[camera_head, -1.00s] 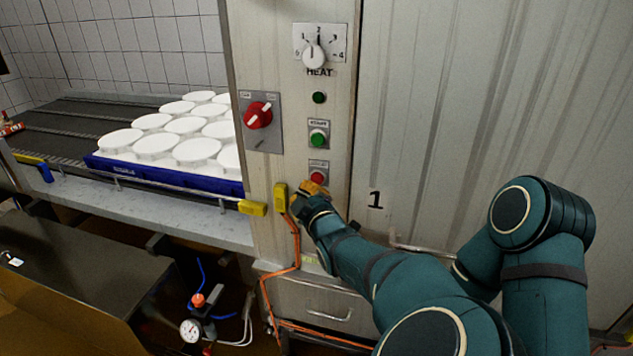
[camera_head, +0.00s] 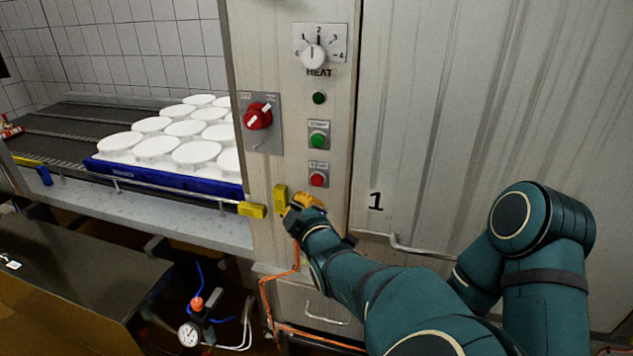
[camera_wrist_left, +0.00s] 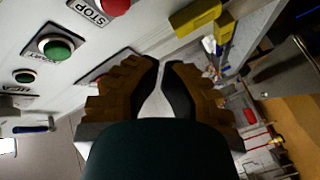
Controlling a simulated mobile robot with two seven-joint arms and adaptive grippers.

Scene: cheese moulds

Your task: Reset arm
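My left gripper (camera_head: 302,208), with orange-brown fingers, is just below the red stop button (camera_head: 318,179) on the control panel, apart from it. In the left wrist view its fingers (camera_wrist_left: 163,64) have their tips nearly together with nothing held between them. The green start button (camera_head: 318,139) is above the stop button and also shows in the left wrist view (camera_wrist_left: 55,48). The red rotary switch (camera_head: 258,116) and the heat dial (camera_head: 313,55) are higher on the panel. My right gripper is out of view.
A blue tray (camera_head: 168,180) with several white moulds (camera_head: 196,152) sits on the conveyor (camera_head: 60,128) at left. Yellow blocks (camera_head: 252,209) stick out beside my gripper. A door handle (camera_head: 400,243) and an orange cable (camera_head: 265,300) are near my forearm.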

